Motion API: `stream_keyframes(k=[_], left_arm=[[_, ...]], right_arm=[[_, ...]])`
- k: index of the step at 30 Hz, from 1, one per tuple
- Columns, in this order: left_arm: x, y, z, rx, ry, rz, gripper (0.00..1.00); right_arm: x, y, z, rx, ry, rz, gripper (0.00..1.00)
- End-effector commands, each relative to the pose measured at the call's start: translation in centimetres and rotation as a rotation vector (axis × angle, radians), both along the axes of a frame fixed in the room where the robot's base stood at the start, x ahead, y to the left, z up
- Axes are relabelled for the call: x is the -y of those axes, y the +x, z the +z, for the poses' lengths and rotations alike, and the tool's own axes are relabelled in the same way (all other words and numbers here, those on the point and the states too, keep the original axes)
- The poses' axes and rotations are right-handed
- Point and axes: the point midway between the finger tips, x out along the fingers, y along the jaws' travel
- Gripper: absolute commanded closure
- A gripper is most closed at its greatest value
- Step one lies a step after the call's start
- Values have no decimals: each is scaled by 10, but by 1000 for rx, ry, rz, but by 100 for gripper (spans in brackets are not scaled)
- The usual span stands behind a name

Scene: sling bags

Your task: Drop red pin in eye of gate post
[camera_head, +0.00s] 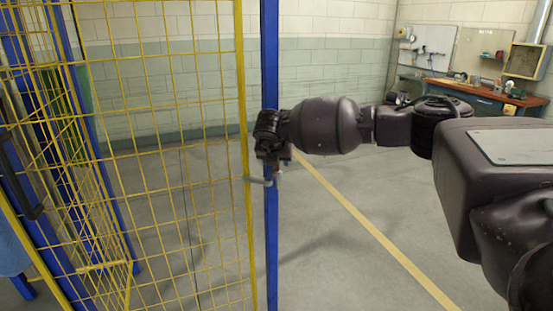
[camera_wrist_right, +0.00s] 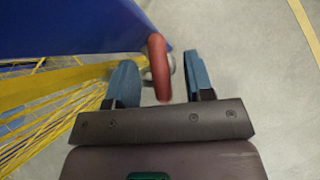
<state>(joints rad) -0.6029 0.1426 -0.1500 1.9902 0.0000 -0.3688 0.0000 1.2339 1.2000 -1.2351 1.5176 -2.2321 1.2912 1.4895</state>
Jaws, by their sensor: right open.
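The blue gate post (camera_head: 270,80) stands upright beside the yellow mesh gate (camera_head: 180,120). A grey metal latch piece (camera_head: 258,181) bridges the gate's edge and the post below my right gripper (camera_head: 275,156). In the right wrist view, my right gripper (camera_wrist_right: 162,80) is open, with one blue finger on each side of the red pin (camera_wrist_right: 158,66). A gap shows between the pin and each finger. A small grey metal part (camera_wrist_right: 171,63), perhaps the eye, shows just behind the pin. I cannot tell whether the pin sits in it. My left gripper is not in view.
The blue post (camera_wrist_right: 75,28) also fills the upper left of the right wrist view, close to the left finger. Mesh panels (camera_head: 75,130) stand at left. Open floor with a yellow line (camera_head: 370,228) lies right of the post. A workbench (camera_head: 475,94) is far back.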

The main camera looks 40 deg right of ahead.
Motion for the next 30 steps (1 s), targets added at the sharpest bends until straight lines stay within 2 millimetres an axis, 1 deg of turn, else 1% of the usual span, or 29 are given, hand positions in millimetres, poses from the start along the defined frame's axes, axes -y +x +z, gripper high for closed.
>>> stream_keyframes(k=[5,9,14,18,21,25,30], left_arm=[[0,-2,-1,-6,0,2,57],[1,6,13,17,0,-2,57],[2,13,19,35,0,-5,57],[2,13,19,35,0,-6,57],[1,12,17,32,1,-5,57],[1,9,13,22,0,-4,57],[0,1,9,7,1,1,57]], right_arm=[[0,0,0,0,0,0,52],[-9,-9,18,2,1,3,52],[-22,-23,43,2,1,2,52],[-32,-34,62,2,1,3,52],[-38,-40,73,1,-1,1,52],[-43,-45,82,2,0,0,52],[-45,-48,86,0,0,0,52]])
